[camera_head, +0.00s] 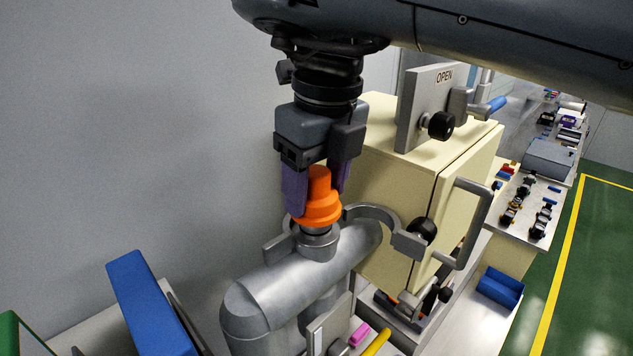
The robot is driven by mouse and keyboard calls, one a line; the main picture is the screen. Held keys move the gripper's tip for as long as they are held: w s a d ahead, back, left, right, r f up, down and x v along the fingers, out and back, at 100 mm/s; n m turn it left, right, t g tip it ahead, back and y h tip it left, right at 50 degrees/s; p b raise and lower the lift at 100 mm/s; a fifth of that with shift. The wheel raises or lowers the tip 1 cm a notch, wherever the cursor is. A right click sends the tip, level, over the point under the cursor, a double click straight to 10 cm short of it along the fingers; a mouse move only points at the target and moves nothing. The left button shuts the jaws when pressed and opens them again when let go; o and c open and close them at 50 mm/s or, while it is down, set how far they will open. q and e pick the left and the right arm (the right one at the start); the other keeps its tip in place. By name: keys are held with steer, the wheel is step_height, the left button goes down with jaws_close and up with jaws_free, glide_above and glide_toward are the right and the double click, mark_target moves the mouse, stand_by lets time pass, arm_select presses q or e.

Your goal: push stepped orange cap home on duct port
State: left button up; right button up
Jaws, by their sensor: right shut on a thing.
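The stepped orange cap (319,203) is upright over the port (316,240) on top of the grey duct (300,283). A ringed metal part of the port shows below the cap; I cannot tell how deep the cap is seated. My right gripper (318,195) comes from above with its arm from the upper right. Its purple fingers are shut on the cap from both sides. My left gripper is not in view.
A cream cabinet (392,160) with a grey handle (474,222) and an "OPEN" plate (431,105) stands close at the right. Curved grey clamp arms (372,214) flank the port. A blue block (149,305) lies at lower left. A grey wall is behind.

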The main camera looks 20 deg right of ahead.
steer(key=shift+f+b, duration=0.65)
steer(key=shift+f, duration=0.9)
steer(key=o, duration=1.4)
steer(key=shift+r, duration=0.1)
steer(key=shift+c, duration=0.2)
steer(key=shift+a+r, duration=0.1)
steer(key=shift+a, duration=0.05)
